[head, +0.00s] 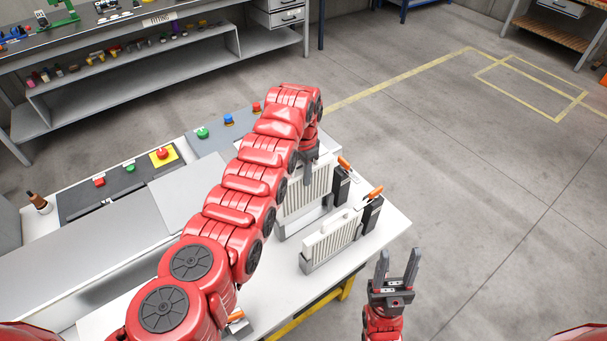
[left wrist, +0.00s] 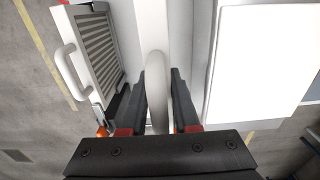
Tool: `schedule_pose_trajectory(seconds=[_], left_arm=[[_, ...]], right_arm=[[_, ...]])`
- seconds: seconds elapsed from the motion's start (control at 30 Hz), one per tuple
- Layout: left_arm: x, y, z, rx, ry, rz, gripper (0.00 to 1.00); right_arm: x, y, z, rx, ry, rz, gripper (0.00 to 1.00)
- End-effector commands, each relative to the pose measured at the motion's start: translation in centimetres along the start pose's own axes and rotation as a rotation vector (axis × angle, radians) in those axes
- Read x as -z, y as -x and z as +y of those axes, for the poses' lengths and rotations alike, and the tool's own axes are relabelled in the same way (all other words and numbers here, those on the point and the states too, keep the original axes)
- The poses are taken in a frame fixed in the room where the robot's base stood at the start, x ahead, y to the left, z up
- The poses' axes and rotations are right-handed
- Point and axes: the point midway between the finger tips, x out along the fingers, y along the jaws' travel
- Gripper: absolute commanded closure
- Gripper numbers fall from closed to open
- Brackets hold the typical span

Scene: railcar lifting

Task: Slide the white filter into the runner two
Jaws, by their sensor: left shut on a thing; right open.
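My left gripper (head: 308,152) is at the handle of the rear white ribbed filter (head: 308,192). In the left wrist view its fingers (left wrist: 160,95) are shut on a white curved handle (left wrist: 156,68). The held filter is upright over a grey runner (head: 292,228); I cannot tell how far it sits in it. A second white filter (head: 330,236) stands in the nearer grey runner (head: 312,262). It shows at left in the left wrist view (left wrist: 100,52). My right gripper (head: 394,272) is open and empty, off the table's right edge.
Black blocks with orange-handled levers (head: 372,203) stand at the right ends of the runners. The white table (head: 385,240) also carries button panels (head: 115,185). A grey workbench (head: 130,75) is behind. Open floor lies to the right.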

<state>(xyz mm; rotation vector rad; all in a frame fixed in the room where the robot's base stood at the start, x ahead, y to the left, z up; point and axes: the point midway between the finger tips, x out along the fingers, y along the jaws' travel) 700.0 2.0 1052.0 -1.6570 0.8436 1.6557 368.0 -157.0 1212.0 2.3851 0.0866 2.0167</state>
Motion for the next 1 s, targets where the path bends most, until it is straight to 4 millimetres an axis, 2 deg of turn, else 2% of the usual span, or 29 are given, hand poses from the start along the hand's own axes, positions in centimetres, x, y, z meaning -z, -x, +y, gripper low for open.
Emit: schedule_pose_trajectory(seconds=[0.47,1.0], left_arm=[[0.0,-0.1,0.0,0.001,0.0,0.001,1.0],[0.0,-1.5,-0.1,0.001,0.001,0.001,1.0]], right_arm=[[-0.1,0.3,0.0,0.0,0.0,0.0,0.5],[-0.2,1.2,-0.1,0.0,0.0,0.0,0.5]])
